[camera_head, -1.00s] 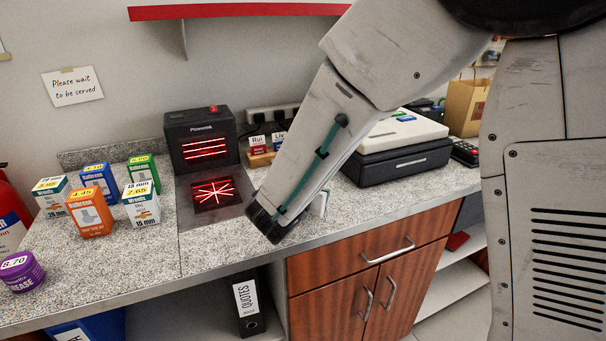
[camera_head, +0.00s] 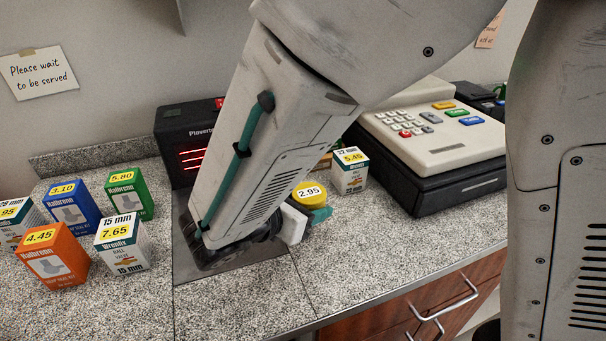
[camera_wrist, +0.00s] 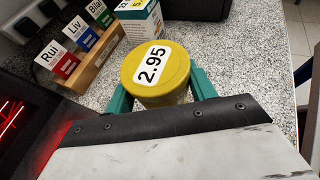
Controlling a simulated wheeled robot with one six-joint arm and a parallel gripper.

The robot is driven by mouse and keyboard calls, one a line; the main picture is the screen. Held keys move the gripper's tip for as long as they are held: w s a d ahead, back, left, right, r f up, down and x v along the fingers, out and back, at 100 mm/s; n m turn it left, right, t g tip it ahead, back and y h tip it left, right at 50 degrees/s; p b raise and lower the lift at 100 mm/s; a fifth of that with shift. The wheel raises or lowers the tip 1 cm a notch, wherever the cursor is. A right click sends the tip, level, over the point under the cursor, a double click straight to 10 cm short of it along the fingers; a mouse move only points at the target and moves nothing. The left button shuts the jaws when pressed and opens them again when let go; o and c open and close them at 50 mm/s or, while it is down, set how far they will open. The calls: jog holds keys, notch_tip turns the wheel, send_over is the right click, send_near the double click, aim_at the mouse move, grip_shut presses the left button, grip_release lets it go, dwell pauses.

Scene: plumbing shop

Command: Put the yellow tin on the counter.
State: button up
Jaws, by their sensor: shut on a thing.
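The yellow tin (camera_head: 309,188), with a 2.95 label on its lid, is between the teal fingers of my gripper (camera_head: 314,213). In the wrist view the tin (camera_wrist: 157,74) stands out in front of the palm, with one finger of my gripper (camera_wrist: 160,92) on each side. The gripper is shut on it. The speckled grey counter (camera_head: 370,255) lies beneath. The tin's lower part is hidden, so I cannot tell whether it touches the counter.
A 5.45 valve box (camera_head: 350,172) stands just behind the tin, near the cash register (camera_head: 435,150). Left are the black scanner (camera_head: 183,135) and several priced boxes, including an orange one (camera_head: 54,258). The wrist view shows a name-card holder (camera_wrist: 93,65). Front-right counter is clear.

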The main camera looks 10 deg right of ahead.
jog(key=w, duration=0.6)
jog(key=w+f, duration=0.1)
jog(key=w, duration=0.3)
jog(key=shift+d, duration=0.2)
jog(key=shift+w+f, duration=0.2)
jog(key=shift+f, duration=0.7)
jog(key=shift+w+f, duration=0.2)
jog(key=shift+f, duration=0.7)
jog(key=shift+f, duration=0.15)
jog(key=o, duration=1.1)
